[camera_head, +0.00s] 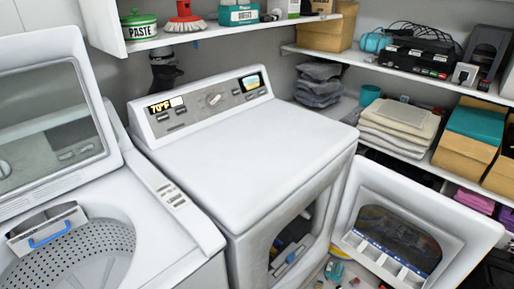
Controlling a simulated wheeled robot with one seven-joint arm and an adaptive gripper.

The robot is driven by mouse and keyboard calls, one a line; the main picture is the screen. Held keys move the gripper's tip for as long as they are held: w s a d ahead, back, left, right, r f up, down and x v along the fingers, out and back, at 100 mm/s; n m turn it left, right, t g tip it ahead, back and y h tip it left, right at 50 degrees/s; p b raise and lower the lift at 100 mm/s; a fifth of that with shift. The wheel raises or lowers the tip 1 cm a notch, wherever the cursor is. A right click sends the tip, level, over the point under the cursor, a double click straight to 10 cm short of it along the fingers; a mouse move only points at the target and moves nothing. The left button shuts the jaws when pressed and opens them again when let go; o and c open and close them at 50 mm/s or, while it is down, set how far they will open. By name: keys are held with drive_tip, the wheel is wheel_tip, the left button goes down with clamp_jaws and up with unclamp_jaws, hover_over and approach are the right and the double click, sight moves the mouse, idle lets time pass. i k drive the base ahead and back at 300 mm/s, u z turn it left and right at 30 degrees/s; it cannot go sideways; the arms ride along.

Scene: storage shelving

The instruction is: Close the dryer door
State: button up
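The white dryer (245,158) stands in the middle of the view, with a control panel along its back. Its front opening (292,240) shows at the lower middle, with dark and coloured contents inside. The dryer door (415,222) is swung wide open to the right, away from the opening. The door's inner side faces me, with a dark window and a pale slotted part on it. Its hinge side is at the right edge of the dryer front. My gripper is not in view.
A washer (165,235) with its lid (50,105) raised stands at the left. Shelves (452,82) with towels (400,122), boxes (470,135) and devices line the right wall. Small items (338,272) lie low between the dryer and its open door.

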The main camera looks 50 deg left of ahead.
sight(443, 239)
drive_tip(key=z, duration=1.05)
drive_tip(key=i, duration=0.7)
drive_tip(key=u, duration=3.1)
drive_tip(key=k, duration=0.5)
drive_tip(key=z, duration=0.8)
drive_tip(key=i, duration=0.25)
drive_tip(key=z, duration=0.6)
